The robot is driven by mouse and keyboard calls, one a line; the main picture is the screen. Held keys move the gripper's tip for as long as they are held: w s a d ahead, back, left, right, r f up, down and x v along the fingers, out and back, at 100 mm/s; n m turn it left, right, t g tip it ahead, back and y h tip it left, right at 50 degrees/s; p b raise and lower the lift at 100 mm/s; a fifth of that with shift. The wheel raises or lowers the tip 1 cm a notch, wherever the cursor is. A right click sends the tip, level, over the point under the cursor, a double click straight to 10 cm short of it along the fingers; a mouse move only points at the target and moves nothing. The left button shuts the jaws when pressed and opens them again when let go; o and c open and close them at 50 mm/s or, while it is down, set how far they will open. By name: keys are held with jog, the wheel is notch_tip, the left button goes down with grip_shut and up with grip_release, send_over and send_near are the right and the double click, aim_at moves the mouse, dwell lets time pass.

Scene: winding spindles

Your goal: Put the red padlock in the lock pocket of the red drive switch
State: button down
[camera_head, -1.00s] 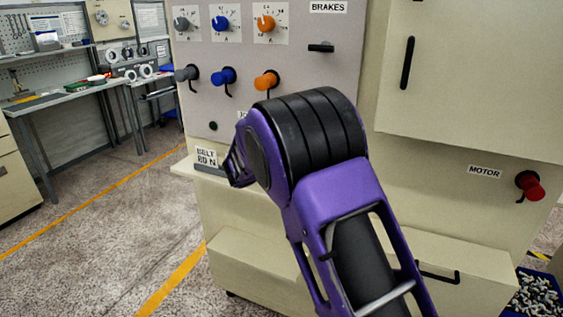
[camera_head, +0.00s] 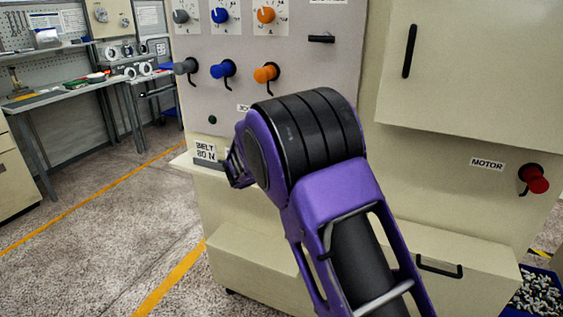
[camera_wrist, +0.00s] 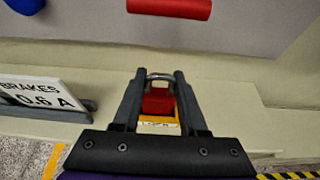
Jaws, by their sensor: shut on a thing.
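My gripper (camera_wrist: 158,82) is shut on the red padlock (camera_wrist: 157,103) in the wrist view. The padlock's grey shackle sits between the fingertips, with a yellow and white label below the red body. A red bar-shaped part (camera_wrist: 170,8) shows at the top edge of the wrist view, on the grey panel, apart from the padlock. I cannot tell whether it belongs to the red drive switch, and no lock pocket can be made out. A red knob (camera_head: 536,180) sits on the cabinet by the MOTOR label.
Blue (camera_head: 223,70), orange (camera_head: 266,74) and grey (camera_head: 186,67) knobs stick out from the panel. A ledge (camera_wrist: 233,107) runs below the panel, with a BRAKES sign (camera_wrist: 38,93) at left. A blue bin (camera_head: 537,292) of small parts stands at lower right.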

jog(key=shift+f+b, duration=0.4)
jog(key=shift+f, duration=0.1)
jog(key=shift+c, duration=1.8)
grip_release()
jog(key=v, duration=1.7)
jog(key=shift+r+p, duration=0.2)
jog(key=shift+p, duration=0.25)
jog(key=shift+s+a, duration=0.1)
jog(key=shift+s, duration=0.05)
